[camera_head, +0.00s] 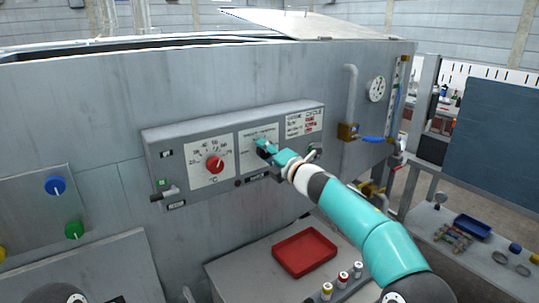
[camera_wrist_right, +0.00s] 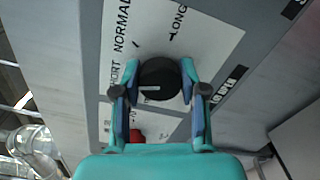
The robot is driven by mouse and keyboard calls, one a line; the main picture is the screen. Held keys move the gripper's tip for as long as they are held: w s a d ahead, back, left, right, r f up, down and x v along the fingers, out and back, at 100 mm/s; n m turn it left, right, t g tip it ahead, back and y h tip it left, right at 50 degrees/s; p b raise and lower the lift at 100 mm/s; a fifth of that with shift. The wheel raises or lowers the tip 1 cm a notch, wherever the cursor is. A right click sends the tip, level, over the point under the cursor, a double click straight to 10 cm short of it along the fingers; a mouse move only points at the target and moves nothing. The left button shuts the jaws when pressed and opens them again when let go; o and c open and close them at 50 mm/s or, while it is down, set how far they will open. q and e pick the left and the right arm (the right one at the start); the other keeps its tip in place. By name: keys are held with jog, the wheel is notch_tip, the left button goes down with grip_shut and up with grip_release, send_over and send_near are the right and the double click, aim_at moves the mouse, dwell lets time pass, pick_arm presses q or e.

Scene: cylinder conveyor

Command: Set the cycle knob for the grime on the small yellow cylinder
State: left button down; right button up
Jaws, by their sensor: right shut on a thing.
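The black cycle knob (camera_wrist_right: 160,80) sits on a white dial plate with the words SHORT, NORMAL and LONG around it. Its short white mark points to the left in the wrist view, towards the side where SHORT is printed. My right gripper (camera_head: 262,148) is at this knob on the grey control panel (camera_head: 225,120). In the wrist view its two fingers (camera_wrist_right: 158,98) are closed on opposite sides of the knob. A small yellow cylinder (camera_head: 327,291) stands at the bottom of the head view; any grime on it is too small to tell. My left gripper is not in view.
A red temperature knob (camera_head: 215,164) is left of the cycle knob. A printed chart (camera_head: 304,123) is at the panel's upper right. A red tray (camera_head: 304,252) lies below, near red-bodied (camera_head: 343,279) and white (camera_head: 358,269) cylinders. A pipe and a gauge (camera_head: 376,88) are on the right.

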jog(key=shift+f+n, duration=0.25)
jog(key=shift+n, duration=0.65)
jog(key=shift+a+f, duration=0.1)
jog(key=shift+f, duration=0.05)
jog(key=o, duration=1.2)
jog(key=shift+c, duration=0.2)
jog(key=shift+r, duration=0.25)
jog(key=shift+v, duration=0.95)
jog(key=v, duration=1)
